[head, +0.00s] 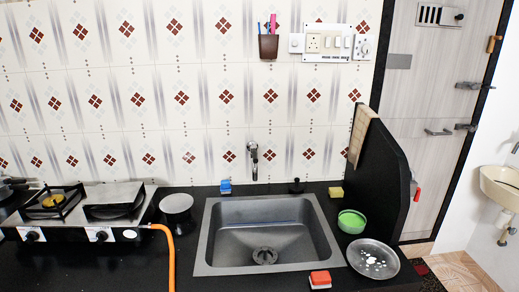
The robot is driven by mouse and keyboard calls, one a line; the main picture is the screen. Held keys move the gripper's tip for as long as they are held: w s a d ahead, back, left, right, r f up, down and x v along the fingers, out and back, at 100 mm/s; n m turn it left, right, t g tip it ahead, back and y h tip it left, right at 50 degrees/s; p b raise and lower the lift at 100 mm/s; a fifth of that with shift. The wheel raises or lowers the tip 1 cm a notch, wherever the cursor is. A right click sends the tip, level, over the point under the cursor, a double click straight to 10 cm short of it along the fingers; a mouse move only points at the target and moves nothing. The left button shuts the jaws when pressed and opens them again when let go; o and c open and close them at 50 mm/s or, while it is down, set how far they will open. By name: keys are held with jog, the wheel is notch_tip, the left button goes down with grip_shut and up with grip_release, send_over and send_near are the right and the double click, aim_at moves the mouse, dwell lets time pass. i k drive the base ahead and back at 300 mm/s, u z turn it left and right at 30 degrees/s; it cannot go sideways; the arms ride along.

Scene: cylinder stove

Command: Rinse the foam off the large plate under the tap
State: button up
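The large plate (373,260) is a round metal plate lying on the black counter, right of the sink and close to its right front corner. White patches that look like foam lie on its face. The tap (253,158) comes out of the tiled wall above the back of the sink (268,240). I cannot tell whether water runs from it. The grey sink basin looks empty, with a round drain in its floor. My gripper is not in view.
A green bowl (351,222) stands behind the plate, beside a black partition (381,170). A red sponge (320,280) lies at the sink's front edge, a yellow block (336,193) behind.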

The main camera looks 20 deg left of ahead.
aim_at(253, 148)
jog(key=u, duration=0.2)
jog(key=i, duration=0.7)
jog(key=u, duration=0.95)
jog(key=i, duration=0.65)
jog(key=u, duration=0.4)
